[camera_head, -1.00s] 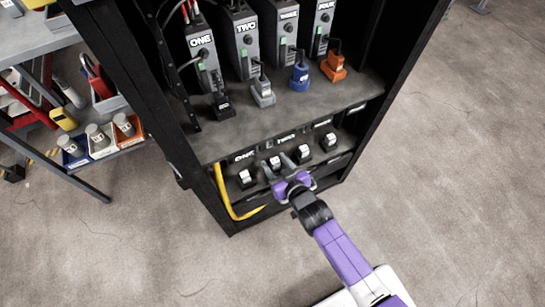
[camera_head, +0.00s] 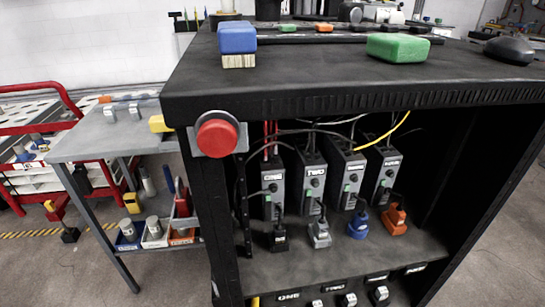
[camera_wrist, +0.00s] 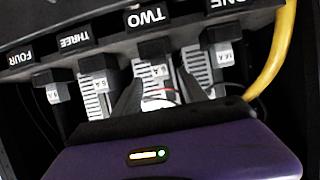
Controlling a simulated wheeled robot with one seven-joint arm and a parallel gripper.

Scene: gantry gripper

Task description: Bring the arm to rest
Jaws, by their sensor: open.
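My gripper (camera_wrist: 160,92) shows in the wrist view, with its purple body (camera_wrist: 175,150) along the bottom. Its two dark fingers are open, one on each side of the white block (camera_wrist: 151,70) at the TWO label (camera_wrist: 146,18). I cannot tell whether the fingers touch the block. My arm and gripper are out of the head view. The black cabinet (camera_head: 350,96) fills the right of the head view, with its lower row of labelled blocks (camera_head: 347,299) at the bottom edge.
Grey units (camera_head: 311,180) with plugs stand on the cabinet shelf (camera_head: 330,262). A red button (camera_head: 217,136) juts from the cabinet's front corner. A yellow cable (camera_wrist: 275,60) runs beside the gripper. A grey workbench (camera_head: 110,136) stands left; floor is free at right (camera_head: 490,265).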

